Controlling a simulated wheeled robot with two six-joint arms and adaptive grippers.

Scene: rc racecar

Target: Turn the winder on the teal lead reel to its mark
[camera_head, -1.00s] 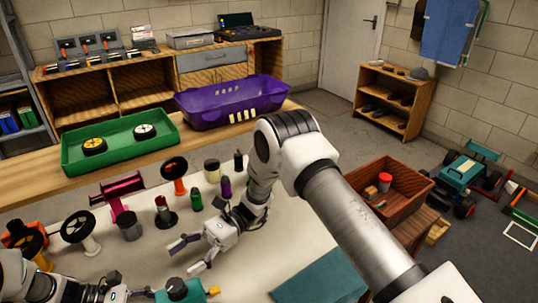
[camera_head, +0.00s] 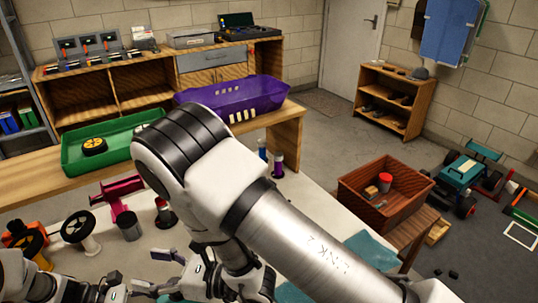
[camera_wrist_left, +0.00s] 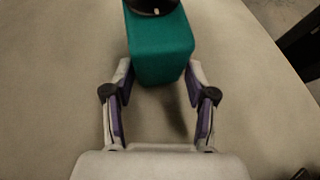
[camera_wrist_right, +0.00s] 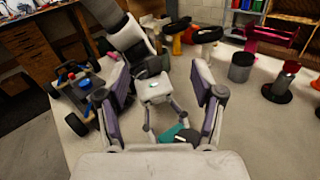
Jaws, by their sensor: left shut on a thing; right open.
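The teal lead reel (camera_wrist_left: 160,50) is a teal block with a round black winder (camera_wrist_left: 153,6) on top, cut off by the upper edge of the left wrist view. A small pale mark shows on the winder. My left gripper (camera_wrist_left: 159,75) is shut on the reel's near end, a finger on each side. In the right wrist view the reel (camera_wrist_right: 172,132) shows small and low, between my left fingers. My right gripper (camera_wrist_right: 161,72) is open and empty, apart from the reel. In the head view my right gripper (camera_head: 168,268) and arm cover the reel.
A green tray (camera_head: 75,170) and purple basket (camera_head: 195,96) lie behind. A brown crate (camera_head: 405,203) is at right.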

